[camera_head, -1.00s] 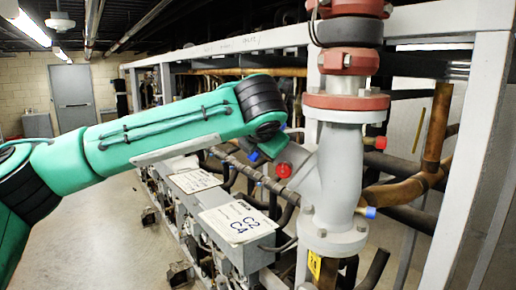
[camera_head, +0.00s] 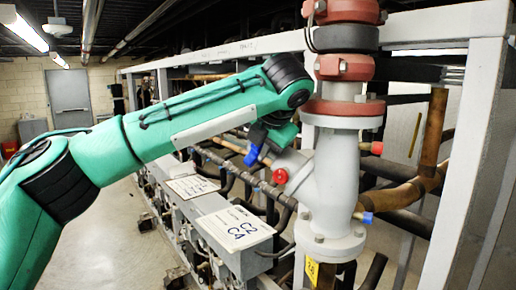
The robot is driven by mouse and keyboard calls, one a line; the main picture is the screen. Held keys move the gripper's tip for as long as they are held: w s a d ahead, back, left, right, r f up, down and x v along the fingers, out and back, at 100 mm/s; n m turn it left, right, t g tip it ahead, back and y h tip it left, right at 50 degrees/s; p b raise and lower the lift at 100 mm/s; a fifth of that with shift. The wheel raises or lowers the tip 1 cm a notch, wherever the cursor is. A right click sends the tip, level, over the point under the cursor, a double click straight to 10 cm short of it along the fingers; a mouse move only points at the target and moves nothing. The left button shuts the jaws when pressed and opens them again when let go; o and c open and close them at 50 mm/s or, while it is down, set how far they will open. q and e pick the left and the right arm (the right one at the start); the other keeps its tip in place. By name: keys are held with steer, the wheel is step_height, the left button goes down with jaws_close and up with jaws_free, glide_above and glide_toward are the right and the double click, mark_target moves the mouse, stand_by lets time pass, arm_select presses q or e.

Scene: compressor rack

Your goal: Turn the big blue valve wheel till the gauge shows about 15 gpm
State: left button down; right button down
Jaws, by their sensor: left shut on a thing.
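A grey valve body (camera_head: 330,185) stands upright under red flanges. A small part of the blue valve wheel (camera_head: 252,156) shows at the end of its slanted side branch; most of it is hidden by my left arm. My left gripper (camera_head: 262,146) is at this blue part, shut on it; its fingertips are mostly hidden behind the wrist. I cannot make out a gauge or a reading. My right gripper is not in view.
A red cap (camera_head: 280,176) is just below my left gripper. Another red cap (camera_head: 377,148) and a blue cap (camera_head: 367,218) stick out from the valve's right side. The white rack frame (camera_head: 470,170) is to the right. Open floor (camera_head: 105,240) lies at left.

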arm_select(q)
steer(key=c, duration=1.3)
jaws_free()
steer(key=shift+w, duration=0.1)
steer(key=shift+d, duration=0.1)
steer(key=shift+s+r, duration=0.25)
steer(key=shift+b+v, duration=2.3)
steer(key=shift+v, duration=4.25)
steer(key=shift+d, duration=0.1)
